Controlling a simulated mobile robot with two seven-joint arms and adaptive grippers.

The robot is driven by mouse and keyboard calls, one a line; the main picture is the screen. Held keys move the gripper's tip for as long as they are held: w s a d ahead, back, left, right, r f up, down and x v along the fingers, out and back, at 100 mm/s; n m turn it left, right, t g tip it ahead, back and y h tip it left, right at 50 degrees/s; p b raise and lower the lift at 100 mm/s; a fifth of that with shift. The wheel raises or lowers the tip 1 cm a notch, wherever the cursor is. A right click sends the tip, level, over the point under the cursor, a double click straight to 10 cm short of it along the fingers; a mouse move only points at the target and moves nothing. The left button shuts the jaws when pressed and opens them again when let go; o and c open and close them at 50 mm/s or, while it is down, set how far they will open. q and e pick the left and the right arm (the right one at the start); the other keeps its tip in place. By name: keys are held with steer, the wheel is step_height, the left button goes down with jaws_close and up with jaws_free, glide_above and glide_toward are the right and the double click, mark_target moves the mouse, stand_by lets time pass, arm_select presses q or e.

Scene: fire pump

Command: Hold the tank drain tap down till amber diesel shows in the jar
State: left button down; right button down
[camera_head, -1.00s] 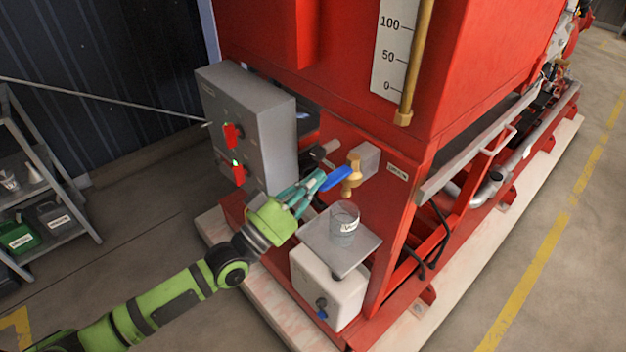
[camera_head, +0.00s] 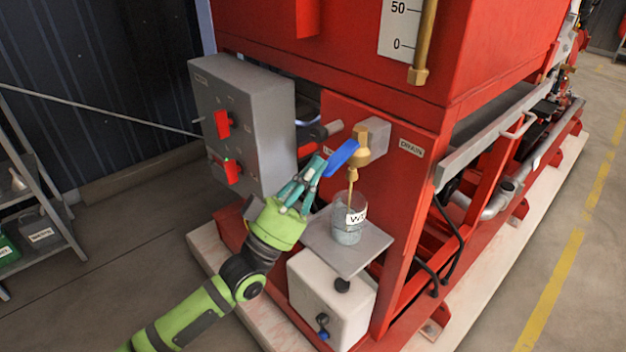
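The tank drain tap (camera_head: 362,147) is brass with a blue lever (camera_head: 341,157) that slopes down to the left. A thin amber-brown stream (camera_head: 350,188) runs from its spout. The clear jar (camera_head: 347,232) stands upright under it, with a white label partly in view and pale grey-blue liquid low inside. My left gripper (camera_head: 316,172) has its teal fingers at the lever's lower left end. They seem to touch it; whether they are open or shut on it is unclear. My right gripper is not in view.
The jar stands on a grey plate (camera_head: 372,248) above a white container (camera_head: 328,295). A grey control box (camera_head: 265,125) with red switches is close left of the tap. The red tank (camera_head: 400,85) overhangs it. A shelf (camera_head: 40,215) is far left.

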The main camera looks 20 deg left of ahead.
arm_select(q)
steer(key=shift+p, duration=0.3)
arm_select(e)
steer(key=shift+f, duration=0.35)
arm_select(q)
steer(key=shift+t, duration=0.3)
stand_by(1.6)
